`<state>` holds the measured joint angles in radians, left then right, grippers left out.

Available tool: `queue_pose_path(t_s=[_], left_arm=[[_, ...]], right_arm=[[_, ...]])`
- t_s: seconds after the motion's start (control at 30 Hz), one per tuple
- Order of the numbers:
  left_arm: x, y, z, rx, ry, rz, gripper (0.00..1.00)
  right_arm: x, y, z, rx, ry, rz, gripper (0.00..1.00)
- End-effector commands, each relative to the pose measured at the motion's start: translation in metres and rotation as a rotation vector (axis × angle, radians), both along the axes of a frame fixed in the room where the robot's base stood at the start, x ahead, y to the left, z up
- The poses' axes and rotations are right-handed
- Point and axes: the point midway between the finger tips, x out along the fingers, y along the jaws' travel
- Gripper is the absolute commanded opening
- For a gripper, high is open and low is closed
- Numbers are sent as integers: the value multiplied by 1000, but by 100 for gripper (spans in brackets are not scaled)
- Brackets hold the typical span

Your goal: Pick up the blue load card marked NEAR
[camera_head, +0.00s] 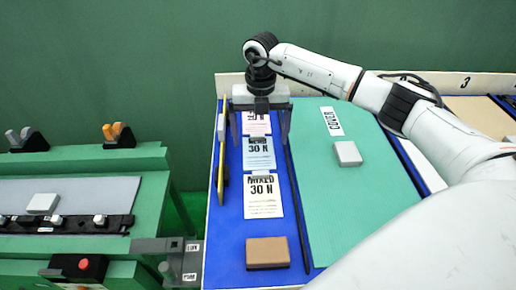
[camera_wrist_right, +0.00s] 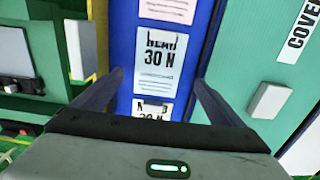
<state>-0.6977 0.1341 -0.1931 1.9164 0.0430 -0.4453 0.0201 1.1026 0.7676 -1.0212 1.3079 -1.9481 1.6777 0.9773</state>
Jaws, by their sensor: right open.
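The pale blue load card (camera_head: 258,153) is the middle one of three cards in a column on the blue board. In the right wrist view the card (camera_wrist_right: 160,68) reads NEAR and 30 N. My right gripper (camera_head: 260,138) is open above the column, its fingers on either side of it and pointing down. In the wrist view the gripper (camera_wrist_right: 158,78) straddles the blue card with nothing between the fingers. Whether the fingertips touch the board cannot be told. My left gripper is not in view.
A pink card (camera_head: 257,123) lies above the blue one and a white card (camera_head: 263,205) below. A brown block (camera_head: 267,252) sits nearer me. A yellow strip (camera_head: 223,165) stands left, a dark rod (camera_head: 297,210) right. A green sheet (camera_head: 360,200) carries a white block (camera_head: 347,153).

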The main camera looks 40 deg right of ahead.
Motion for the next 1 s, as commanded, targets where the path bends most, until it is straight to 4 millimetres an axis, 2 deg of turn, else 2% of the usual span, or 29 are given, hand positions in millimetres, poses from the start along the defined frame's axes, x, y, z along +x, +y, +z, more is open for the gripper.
queue_pose_path(t_s=[0.23, 0.53, 0.57, 0.8, 1.0], left_arm=[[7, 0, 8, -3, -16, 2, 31], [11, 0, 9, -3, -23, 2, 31], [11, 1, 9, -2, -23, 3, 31], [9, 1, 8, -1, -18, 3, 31], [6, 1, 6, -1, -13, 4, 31]], right_arm=[[-1, 4, -36, 1, 3, 0, 92], [0, 4, -43, 1, 2, 0, 92], [0, 4, -43, 1, 2, 0, 90], [0, 4, -42, 1, 1, 0, 50], [0, 4, -42, 1, 1, 0, 48]])
